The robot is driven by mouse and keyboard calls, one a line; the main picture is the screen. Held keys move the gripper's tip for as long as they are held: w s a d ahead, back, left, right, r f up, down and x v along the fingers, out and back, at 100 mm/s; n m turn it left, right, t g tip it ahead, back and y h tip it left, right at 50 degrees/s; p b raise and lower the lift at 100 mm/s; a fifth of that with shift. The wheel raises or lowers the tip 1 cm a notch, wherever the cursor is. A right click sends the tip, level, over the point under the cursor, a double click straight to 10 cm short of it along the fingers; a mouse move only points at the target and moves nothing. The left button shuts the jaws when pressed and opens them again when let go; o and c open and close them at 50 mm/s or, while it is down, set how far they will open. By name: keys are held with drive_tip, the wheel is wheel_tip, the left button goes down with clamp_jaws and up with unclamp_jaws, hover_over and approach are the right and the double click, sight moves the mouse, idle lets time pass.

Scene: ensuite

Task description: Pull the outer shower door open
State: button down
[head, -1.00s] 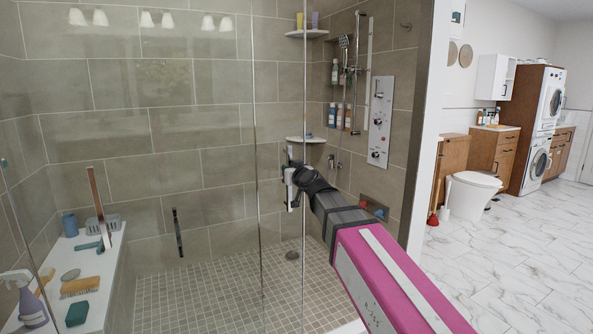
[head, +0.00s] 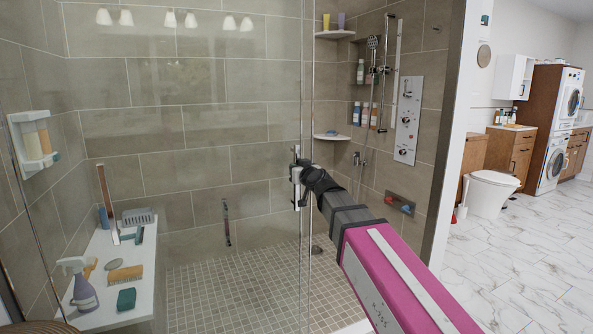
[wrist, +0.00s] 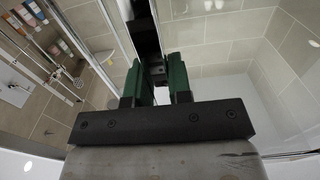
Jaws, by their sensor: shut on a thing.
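The glass shower door (head: 306,90) shows as clear panes with vertical edges near the middle of the head view. Its upright metal handle (head: 297,190) stands beside these edges. My gripper (head: 300,174) is at the handle and is shut on it. In the wrist view, the green fingers of my gripper (wrist: 158,78) close around the dark handle bar (wrist: 145,35). The exact contact between fingers and bar is partly hidden. The glass is so clear that I cannot tell exactly how far the door stands open.
Inside the shower, a white bench (head: 145,270) at left holds a spray bottle (head: 80,285) and brushes. A shower panel (head: 408,120) and corner shelves are on the back right. A toilet (head: 490,190) stands at right; the marble floor (head: 520,260) before it is free.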

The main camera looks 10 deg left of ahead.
drive_tip(key=c, duration=1)
unclamp_jaws()
drive_tip(key=shift+c, duration=0.2)
drive_tip(key=v, duration=1)
drive_tip(key=shift+s+d, duration=0.2)
drive_tip(key=shift+s, duration=0.1)
